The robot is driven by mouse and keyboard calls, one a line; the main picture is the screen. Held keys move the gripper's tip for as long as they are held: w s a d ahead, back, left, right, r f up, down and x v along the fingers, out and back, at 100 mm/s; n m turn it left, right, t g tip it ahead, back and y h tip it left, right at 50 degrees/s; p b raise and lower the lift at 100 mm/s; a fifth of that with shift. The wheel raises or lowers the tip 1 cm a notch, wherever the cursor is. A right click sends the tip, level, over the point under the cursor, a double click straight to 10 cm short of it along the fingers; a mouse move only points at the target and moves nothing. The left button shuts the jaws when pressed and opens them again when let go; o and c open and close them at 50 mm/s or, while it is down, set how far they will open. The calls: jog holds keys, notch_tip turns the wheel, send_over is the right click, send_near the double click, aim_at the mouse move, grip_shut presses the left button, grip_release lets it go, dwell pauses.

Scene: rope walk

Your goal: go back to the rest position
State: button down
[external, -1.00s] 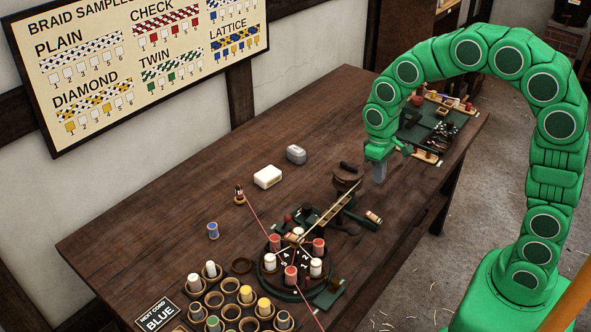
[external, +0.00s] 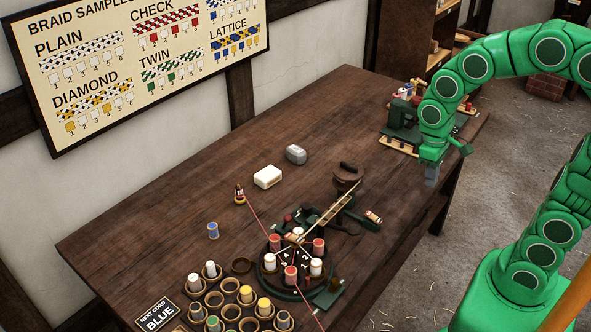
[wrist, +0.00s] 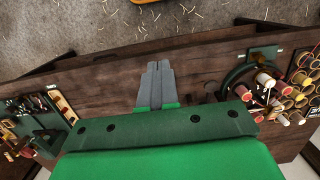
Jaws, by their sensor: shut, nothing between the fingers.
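My gripper (external: 431,175) hangs from the green arm near the table's right edge, at the far right of the external view. It points down, is shut and holds nothing. In the wrist view its grey fingers (wrist: 155,85) lie together above the bare wooden table top (wrist: 110,80), close to the table's edge. No part of the gripper touches anything that I can see.
The braiding stand with bobbins (external: 295,265) and the bobbin rack (external: 225,305) stand at the front of the table (external: 130,240). Green equipment (external: 403,122) stands behind my gripper. The straw-strewn floor is open at right.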

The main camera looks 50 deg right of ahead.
jog(key=s+r, duration=0.1)
jog(key=s, duration=1.4)
jog(key=shift+r, duration=0.25)
jog(key=c, duration=1.7)
grip_release()
jog(key=o, duration=0.3)
jog(key=shift+w+r, duration=0.1)
jog(key=shift+w, duration=0.25)
jog(key=o, duration=1.4)
jog(key=w+a+r+t, duration=0.1)
jog(key=w+a+r, duration=0.1)
jog(key=w, duration=1.1)
jog(key=shift+w+r, duration=0.15)
jog(key=shift+r, duration=0.35)
jog(key=w+a+t, duration=0.2)
jog(key=w+a, duration=0.6)
jog(key=w, duration=0.6)
jog(key=w+a+t, duration=0.1)
jog(key=w+a, duration=0.7)
jog(key=w, duration=0.5)
jog(key=x, duration=0.9)
jog(key=shift+w, duration=0.45)
